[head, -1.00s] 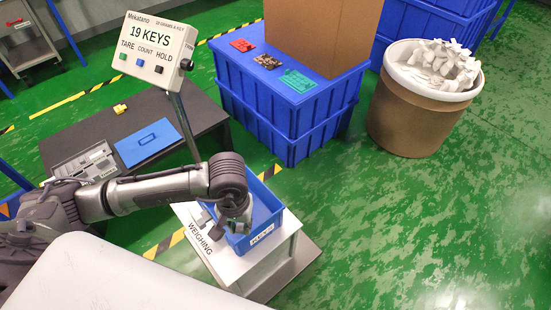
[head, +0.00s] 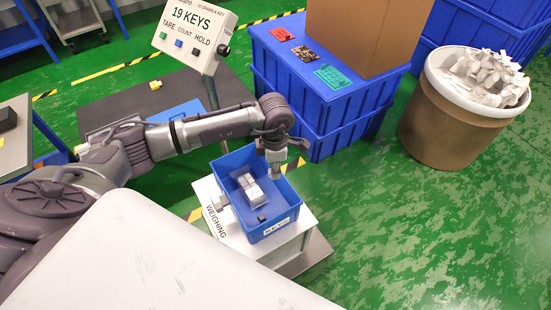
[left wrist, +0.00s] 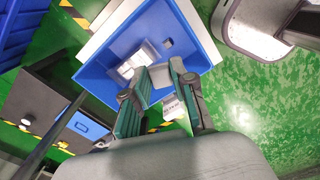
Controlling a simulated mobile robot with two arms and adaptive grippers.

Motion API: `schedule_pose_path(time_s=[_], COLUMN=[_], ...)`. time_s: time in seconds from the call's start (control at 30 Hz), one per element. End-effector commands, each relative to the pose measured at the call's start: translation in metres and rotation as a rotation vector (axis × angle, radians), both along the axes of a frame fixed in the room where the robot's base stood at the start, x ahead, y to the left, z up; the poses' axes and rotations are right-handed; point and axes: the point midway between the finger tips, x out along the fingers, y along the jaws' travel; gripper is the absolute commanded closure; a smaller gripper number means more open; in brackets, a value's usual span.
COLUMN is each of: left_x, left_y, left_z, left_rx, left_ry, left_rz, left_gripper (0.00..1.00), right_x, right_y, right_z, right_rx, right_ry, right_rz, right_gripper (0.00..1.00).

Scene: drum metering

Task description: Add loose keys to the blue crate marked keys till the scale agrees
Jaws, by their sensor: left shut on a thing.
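The blue crate (head: 285,222), labelled KEYS, sits on the white scale (head: 222,228) marked WEIGHING. Pale grey keys (head: 250,188) and a dark key (head: 261,218) lie inside; the crate also shows in the left wrist view (left wrist: 112,88). The scale display (head: 195,30) reads 19 KEYS. My left gripper (head: 275,172) is over the crate's far right side, pointing down. In the left wrist view its fingers (left wrist: 160,75) are shut on a small grey piece, apparently a key, only partly visible. My right gripper is not in view.
Behind my left arm, a dark table (head: 110,105) bears a blue panel and a yellow block (head: 155,85). Stacked blue bins (head: 330,125) carry coloured cards and a cardboard box (head: 365,35). A brown tub (head: 440,130) of white scraps stands right. Green floor at right is clear.

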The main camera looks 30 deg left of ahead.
Motion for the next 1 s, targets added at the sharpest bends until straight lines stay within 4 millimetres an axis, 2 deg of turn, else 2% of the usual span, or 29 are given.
schedule_pose_path(time_s=[0.1, 0.2, 0.47, 0.67, 1.0], left_x=[0.012, 0.017, 0.022, 0.022, 0.022], left_y=[0.004, 0.007, 0.009, 0.009, 0.008], left_z=[0.002, 0.002, -0.004, -0.027, -0.087], left_rx=[-0.004, -0.006, -0.007, -0.006, -0.007], left_ry=[-0.004, -0.003, -0.003, -0.002, -0.003], left_rz=[0.184, 0.293, 0.391, 0.39, 0.387], left_gripper=[0.87, 0.87, 0.87, 0.87, 0.87], right_x=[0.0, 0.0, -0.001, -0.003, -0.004], right_y=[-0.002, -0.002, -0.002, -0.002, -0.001], right_z=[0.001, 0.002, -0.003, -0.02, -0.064], right_rx=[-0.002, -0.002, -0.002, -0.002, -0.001], right_ry=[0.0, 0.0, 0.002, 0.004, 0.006], right_rz=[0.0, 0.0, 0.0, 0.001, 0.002], right_gripper=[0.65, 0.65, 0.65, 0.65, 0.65])
